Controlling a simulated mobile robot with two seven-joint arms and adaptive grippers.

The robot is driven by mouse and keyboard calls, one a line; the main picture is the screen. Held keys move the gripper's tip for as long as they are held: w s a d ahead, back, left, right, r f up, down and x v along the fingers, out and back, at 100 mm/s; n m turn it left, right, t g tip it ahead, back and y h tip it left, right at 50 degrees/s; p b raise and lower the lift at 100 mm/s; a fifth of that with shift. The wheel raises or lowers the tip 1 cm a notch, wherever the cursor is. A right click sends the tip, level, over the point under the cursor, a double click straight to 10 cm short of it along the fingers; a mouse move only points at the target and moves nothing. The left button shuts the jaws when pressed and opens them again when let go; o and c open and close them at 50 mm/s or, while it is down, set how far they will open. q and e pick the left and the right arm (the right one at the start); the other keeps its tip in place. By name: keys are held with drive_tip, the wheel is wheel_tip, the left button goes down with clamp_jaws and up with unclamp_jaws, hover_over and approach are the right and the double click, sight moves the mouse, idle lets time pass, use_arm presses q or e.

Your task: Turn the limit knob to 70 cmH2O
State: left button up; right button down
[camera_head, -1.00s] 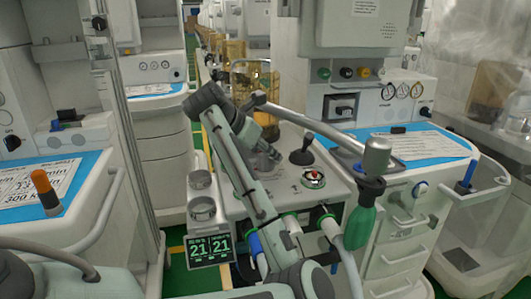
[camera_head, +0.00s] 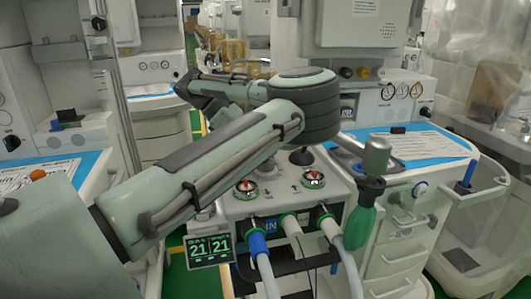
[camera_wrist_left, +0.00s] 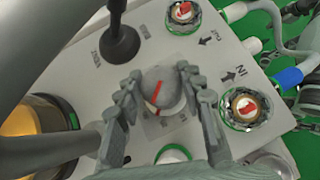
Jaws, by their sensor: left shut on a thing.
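The limit knob (camera_wrist_left: 160,89) is a round grey knob with a red pointer line, on a pale panel in the left wrist view. Small markings around it are too small to read. My left gripper (camera_wrist_left: 157,80) has its two grey jointed fingers on either side of the knob, shut on it. In the head view my left arm crosses from the left, and its links hide the knob and the fingertips. My right gripper is not in view.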

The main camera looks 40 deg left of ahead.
use_arm(q)
drive_tip(key=shift+m+g+h, duration=0.4)
drive_tip(key=shift+m+g, duration=0.4)
drive_tip(key=shift+m, duration=0.3)
drive_tip(key=o, duration=1.2)
drive_tip(key=v, duration=1.2)
drive_tip(key=shift+a, duration=0.1)
